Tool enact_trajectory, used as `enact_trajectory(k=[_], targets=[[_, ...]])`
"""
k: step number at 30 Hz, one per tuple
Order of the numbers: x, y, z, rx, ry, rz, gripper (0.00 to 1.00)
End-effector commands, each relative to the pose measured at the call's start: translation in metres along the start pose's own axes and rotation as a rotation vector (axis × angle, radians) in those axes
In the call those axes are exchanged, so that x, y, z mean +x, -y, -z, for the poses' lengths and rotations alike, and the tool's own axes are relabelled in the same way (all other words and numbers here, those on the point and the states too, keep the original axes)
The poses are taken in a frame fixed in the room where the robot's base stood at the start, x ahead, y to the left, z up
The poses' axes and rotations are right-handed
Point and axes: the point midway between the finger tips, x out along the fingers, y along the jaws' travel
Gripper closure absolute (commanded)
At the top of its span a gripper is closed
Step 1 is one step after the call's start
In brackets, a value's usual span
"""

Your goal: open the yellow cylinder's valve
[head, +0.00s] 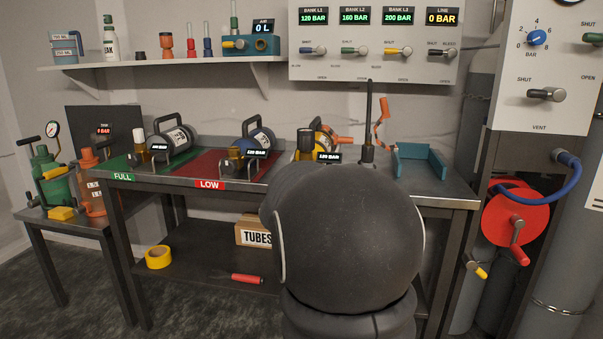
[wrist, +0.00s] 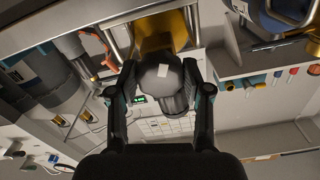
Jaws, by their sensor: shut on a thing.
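The yellow cylinder (head: 318,140) lies at the right part of the bench in the head view, mostly hidden behind my dark arm. Its display (head: 327,156) appears to read 120 BAR. In the wrist view its yellow body (wrist: 158,28) is at the top. My gripper (wrist: 160,75) is shut on a dark round knob (wrist: 172,102) in front of the yellow body, one finger on each side. The knob has a pale mark. I cannot tell how far it is turned. In the head view my gripper is hidden behind the arm.
A blue cylinder (head: 257,138) lies on the red LOW mat (head: 198,170), and a dark grey one (head: 174,138) on the green FULL mat (head: 130,163). A dark upright rod (head: 368,115) and a teal cradle (head: 421,165) stand to the right. A valve panel (head: 375,45) hangs above.

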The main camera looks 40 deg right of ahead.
Motion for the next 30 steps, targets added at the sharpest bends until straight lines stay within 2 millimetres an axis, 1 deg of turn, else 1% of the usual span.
enact_trajectory(k=[30], targets=[[0.0003, -0.0012, 0.0021, -0.963, -0.003, -0.001, 0.86]])
